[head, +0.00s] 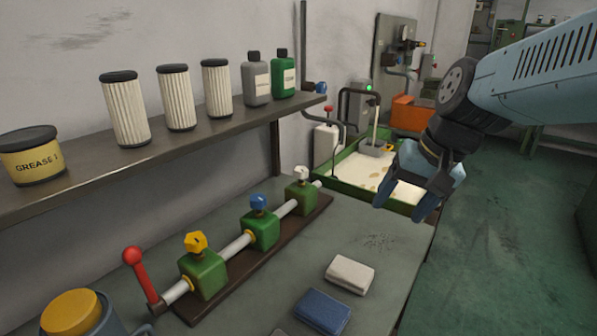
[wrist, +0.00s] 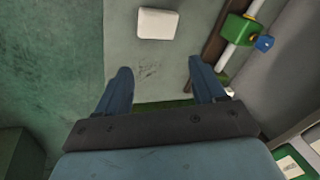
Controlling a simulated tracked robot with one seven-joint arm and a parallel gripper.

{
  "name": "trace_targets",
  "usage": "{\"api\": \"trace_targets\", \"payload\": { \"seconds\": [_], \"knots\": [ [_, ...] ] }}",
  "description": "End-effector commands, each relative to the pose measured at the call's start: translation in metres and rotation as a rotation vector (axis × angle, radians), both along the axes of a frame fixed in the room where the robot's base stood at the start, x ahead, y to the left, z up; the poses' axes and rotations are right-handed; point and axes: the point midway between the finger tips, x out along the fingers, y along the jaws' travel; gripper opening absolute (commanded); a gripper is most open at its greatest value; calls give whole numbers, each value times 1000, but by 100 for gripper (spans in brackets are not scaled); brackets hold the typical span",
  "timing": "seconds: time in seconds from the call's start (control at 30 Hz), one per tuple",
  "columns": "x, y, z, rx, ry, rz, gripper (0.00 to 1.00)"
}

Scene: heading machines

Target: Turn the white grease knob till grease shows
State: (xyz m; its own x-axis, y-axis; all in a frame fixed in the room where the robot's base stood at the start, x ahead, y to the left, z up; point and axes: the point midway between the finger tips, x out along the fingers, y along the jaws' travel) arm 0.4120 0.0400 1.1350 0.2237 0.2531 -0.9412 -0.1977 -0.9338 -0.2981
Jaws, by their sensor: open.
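The white grease knob (head: 302,173) sits on top of the farthest green block (head: 300,196) on a grey pipe along the bench. A blue knob (head: 258,202) and a yellow knob (head: 195,242) sit on the nearer green blocks of the same pipe. My gripper (head: 403,208) is open and empty, pointing down to the right of the white knob and apart from it. In the wrist view my gripper (wrist: 158,80) shows both fingers spread over the bench. A small pale piece beside the right finger there may be the white knob, mostly hidden. I see no grease by the knob.
A red-tipped lever (head: 133,257) stands at the pipe's near end. A shelf (head: 180,147) with filters, bottles and a grease tin overhangs the wall side. White and blue cloths (head: 350,274) lie on the bench. A green-rimmed tray (head: 350,188) of pale liquid is behind.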

Motion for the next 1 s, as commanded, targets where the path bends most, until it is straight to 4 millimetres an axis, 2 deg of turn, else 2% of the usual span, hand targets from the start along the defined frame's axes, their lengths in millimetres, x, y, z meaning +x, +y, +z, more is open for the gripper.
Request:
{"api": "trace_targets", "payload": {
  "seconds": [0.2, 0.37, 0.53, 0.77, 1.0],
  "knots": [
    [23, 35, -24, 272, 242, -158, 69],
    [46, 57, -33, 469, 403, -284, 69],
    [77, 74, -41, 682, 563, -426, 69],
    [130, 83, -53, 972, 755, -632, 69],
    [192, 71, -74, 1277, 906, -856, 69]
  ]
}}
